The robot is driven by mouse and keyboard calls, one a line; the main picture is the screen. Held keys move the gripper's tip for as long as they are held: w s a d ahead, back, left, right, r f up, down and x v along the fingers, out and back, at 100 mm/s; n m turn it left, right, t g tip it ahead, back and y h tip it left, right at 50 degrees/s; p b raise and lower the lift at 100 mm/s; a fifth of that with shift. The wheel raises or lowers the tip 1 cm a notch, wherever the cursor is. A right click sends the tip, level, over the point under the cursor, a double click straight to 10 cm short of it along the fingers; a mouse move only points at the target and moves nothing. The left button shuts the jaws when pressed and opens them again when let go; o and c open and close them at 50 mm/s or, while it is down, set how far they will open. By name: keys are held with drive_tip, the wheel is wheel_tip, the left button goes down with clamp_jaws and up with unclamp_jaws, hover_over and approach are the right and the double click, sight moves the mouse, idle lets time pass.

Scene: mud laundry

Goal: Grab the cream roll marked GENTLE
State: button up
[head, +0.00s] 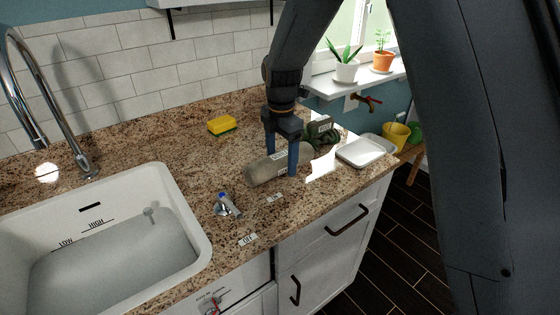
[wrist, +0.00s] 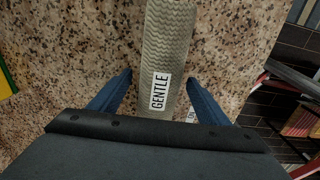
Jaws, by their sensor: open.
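The cream roll (head: 262,172) lies on the granite counter, a textured cylinder with a white label. In the wrist view the roll (wrist: 166,35) runs up the middle of the picture, and its label reads GENTLE. My gripper (head: 281,163) points down over the roll. In the wrist view my gripper (wrist: 160,76) is open, with one blue finger on each side of the roll and visible gaps between fingers and roll. The roll's near end is hidden behind my gripper body in the wrist view.
A dark green roll (head: 320,129) lies just behind my gripper. A white tray (head: 362,151) stands right of it near the counter edge. A blue-topped valve (head: 226,205) is in front, left. A yellow sponge (head: 221,125) and the sink (head: 180,185) are further left.

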drive_tip(key=shift+f, duration=0.4)
drive_tip(key=shift+c, duration=0.2)
drive_tip(key=c, duration=1.4)
drive_tip(key=shift+o, duration=0.2)
drive_tip(key=shift+r, duration=0.1)
